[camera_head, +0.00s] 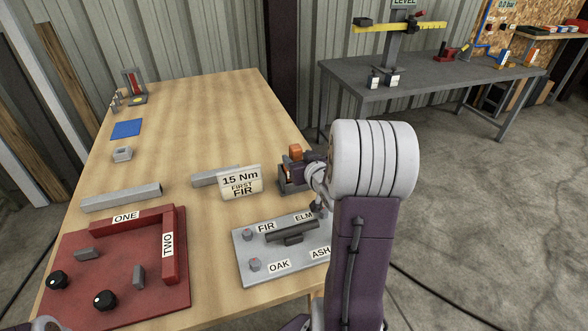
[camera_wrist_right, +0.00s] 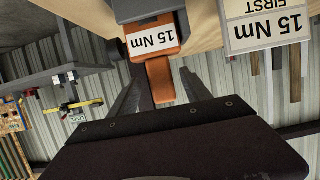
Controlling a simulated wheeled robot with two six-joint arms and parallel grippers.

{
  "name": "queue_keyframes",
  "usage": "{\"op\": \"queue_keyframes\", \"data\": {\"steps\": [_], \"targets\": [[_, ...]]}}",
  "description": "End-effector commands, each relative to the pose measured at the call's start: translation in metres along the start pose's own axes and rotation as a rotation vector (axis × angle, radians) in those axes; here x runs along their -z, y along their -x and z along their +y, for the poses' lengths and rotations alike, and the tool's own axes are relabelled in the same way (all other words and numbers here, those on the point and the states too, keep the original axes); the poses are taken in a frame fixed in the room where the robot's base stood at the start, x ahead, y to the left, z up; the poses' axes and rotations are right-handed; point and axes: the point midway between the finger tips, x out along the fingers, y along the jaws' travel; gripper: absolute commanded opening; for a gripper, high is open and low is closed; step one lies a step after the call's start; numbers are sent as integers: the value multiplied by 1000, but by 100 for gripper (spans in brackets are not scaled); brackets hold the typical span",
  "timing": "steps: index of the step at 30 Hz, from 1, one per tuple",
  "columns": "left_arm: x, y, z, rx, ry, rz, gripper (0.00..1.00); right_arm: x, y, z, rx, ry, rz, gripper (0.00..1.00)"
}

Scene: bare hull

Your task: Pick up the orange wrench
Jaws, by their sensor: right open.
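The orange wrench (camera_wrist_right: 160,82) shows in the right wrist view as an orange block with a "15 Nm" label and a narrower orange end. Its other end meets a dark grey holder (camera_wrist_right: 132,8). In the head view a small part of the orange wrench (camera_head: 296,152) shows above the holder (camera_head: 287,186) at the table's right side. My right gripper (camera_wrist_right: 160,92) is open, with the wrench's narrow end between its fingers and gaps visible on both sides. In the head view my right arm partly hides this gripper (camera_head: 304,172).
A "15 Nm FIRST FIR" sign (camera_head: 240,183) stands just left of the holder. A grey plate (camera_head: 245,265) marked FIR, ELM, OAK and ASH lies in front. A red fixture (camera_head: 75,290) is at front left. The table's (camera_head: 200,115) back middle is clear.

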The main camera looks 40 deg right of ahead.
Motion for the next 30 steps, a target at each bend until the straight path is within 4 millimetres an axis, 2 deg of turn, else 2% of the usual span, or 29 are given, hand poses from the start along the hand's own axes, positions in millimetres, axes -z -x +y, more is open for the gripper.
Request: {"op": "queue_keyframes", "data": {"steps": [5, 12, 20, 21, 24, 27, 30], "targets": [[0, -2, 0, 0, 0, 0, 36, -2, -9, 0, 0, 0, -2, 56], [-1, -9, 0, 0, 0, 0, 36, -4, -49, -2, 0, 1, -1, 56], [-1, -8, 0, 0, 0, 0, 36, -3, -55, -1, -1, 0, -1, 56], [-1, -8, 0, 0, 0, 0, 36, -3, -55, -1, -1, 0, -1, 51], [-1, -8, 0, 0, 0, 0, 36, -3, -55, -1, -1, 0, -1, 23], [-1, -8, 0, 0, 0, 0, 36, -3, -55, -1, -1, 0, -1, 0], [-1, -8, 0, 0, 0, 0, 36, -4, -55, -1, -1, 0, -1, 0]]}}
